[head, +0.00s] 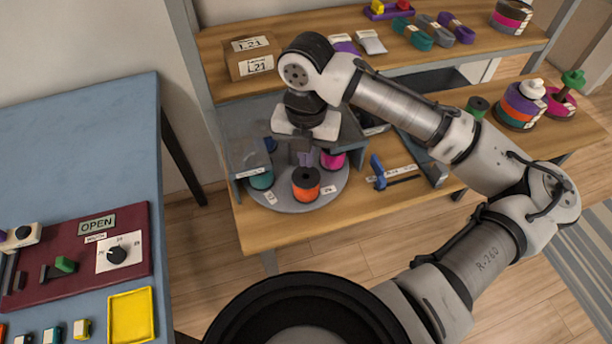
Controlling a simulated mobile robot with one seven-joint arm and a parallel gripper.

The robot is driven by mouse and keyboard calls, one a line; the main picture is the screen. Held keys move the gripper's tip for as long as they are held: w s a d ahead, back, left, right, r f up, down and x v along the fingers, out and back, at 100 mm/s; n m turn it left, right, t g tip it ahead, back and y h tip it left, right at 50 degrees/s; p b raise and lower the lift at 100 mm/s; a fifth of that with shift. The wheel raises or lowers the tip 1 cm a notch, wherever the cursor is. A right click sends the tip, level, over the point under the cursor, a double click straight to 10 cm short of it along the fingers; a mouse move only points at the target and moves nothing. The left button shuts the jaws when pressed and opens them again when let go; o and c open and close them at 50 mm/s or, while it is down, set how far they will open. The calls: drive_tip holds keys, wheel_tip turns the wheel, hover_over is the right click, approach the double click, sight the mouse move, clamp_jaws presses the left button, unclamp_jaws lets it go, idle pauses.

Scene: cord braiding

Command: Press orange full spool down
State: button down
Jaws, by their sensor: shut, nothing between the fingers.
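An orange spool (306,186) with a dark top stands upright near the front of a round grey turntable (296,207) on the wooden bench. My gripper (303,162) points down just behind and above the orange spool, with its fingers shut and empty. The small space between the fingertips and the spool's top is hard to judge, so I cannot tell whether they touch.
A teal spool (261,179) and a magenta spool (332,160) flank it on the turntable. A blue table (80,130) is at left, with clear floor between.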

wheel_tip(320, 180, up, 4)
drive_tip(key=p, duration=0.3)
drive_tip(key=shift+r, duration=0.1)
idle(0.5)
